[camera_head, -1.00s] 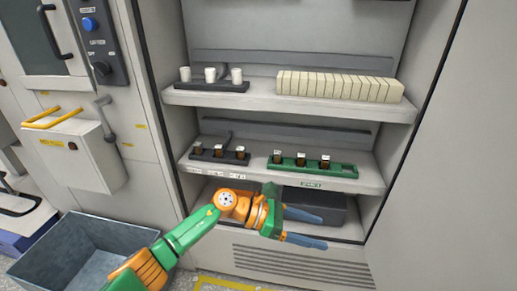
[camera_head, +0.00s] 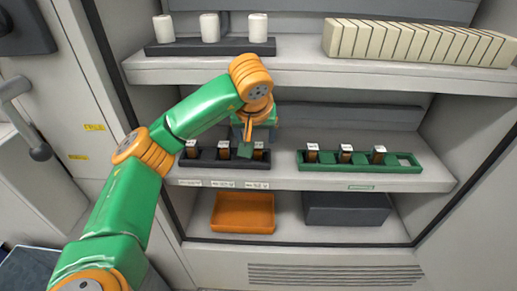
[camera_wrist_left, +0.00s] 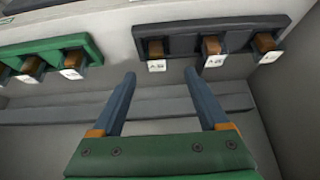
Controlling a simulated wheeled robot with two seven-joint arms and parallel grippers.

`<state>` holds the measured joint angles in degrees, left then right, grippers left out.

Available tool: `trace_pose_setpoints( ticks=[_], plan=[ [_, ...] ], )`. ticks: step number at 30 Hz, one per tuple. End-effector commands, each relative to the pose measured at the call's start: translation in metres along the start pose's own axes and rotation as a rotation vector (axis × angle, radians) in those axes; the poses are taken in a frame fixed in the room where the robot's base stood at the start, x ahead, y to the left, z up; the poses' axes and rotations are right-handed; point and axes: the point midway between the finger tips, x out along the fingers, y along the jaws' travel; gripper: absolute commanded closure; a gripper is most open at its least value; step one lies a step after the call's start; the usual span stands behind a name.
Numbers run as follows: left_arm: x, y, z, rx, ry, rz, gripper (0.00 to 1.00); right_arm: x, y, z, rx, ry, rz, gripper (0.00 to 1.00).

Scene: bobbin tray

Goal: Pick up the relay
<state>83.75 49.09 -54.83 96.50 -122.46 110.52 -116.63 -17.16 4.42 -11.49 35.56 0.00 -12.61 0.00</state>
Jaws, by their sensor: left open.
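Brown relays with white labelled tops stand in a black tray (camera_head: 212,166) on the middle shelf: a left one (camera_head: 192,149), a middle one (camera_head: 223,150) and a right one (camera_head: 258,154), partly hidden by my arm. My left gripper (camera_head: 252,140) is open and empty above the tray's right part. In the left wrist view, the gripper's (camera_wrist_left: 160,75) two fingers point at the black tray (camera_wrist_left: 183,43). One relay (camera_wrist_left: 156,50) lies just beyond the gap between them, and another (camera_wrist_left: 212,48) sits beyond the other finger. My right gripper is not in view.
A green tray (camera_head: 411,167) with three similar brown pieces and an empty slot stands to the right. An orange bin (camera_head: 243,212) and a dark box (camera_head: 346,208) sit below. The upper shelf (camera_head: 290,72), holding white bobbins (camera_head: 210,28) and cream blocks (camera_head: 415,43), hangs above my gripper.

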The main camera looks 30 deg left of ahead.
Motion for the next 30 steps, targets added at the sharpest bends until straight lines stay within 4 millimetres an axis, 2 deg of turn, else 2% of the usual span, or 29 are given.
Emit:
trace_pose_setpoints(
  ticks=[9, 12, 17, 18, 19, 26, 27, 30],
  plan=[
    [0.057, 0.002, -0.002, -0.001, -0.007, 0.002, 0.22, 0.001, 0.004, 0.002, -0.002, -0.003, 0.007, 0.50],
    [0.065, 0.002, -0.002, -0.001, -0.004, 0.003, 0.22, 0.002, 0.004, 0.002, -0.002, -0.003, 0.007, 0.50],
    [0.065, 0.002, -0.002, -0.001, -0.003, 0.004, 0.22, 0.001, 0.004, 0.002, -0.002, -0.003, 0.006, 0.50],
    [0.065, 0.002, -0.002, -0.001, -0.004, 0.004, 0.25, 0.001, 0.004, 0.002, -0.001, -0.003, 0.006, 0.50],
    [0.065, 0.002, -0.002, -0.001, -0.004, 0.004, 0.33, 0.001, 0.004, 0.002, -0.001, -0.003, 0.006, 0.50],
    [0.065, 0.002, -0.002, -0.001, -0.004, 0.004, 0.95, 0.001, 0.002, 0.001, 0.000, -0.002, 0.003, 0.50],
    [0.065, 0.002, -0.002, -0.001, -0.004, 0.004, 1.00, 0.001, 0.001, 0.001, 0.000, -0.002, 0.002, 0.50],
    [0.065, 0.002, -0.002, -0.001, -0.004, 0.004, 1.00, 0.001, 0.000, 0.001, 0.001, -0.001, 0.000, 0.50]
  ],
)
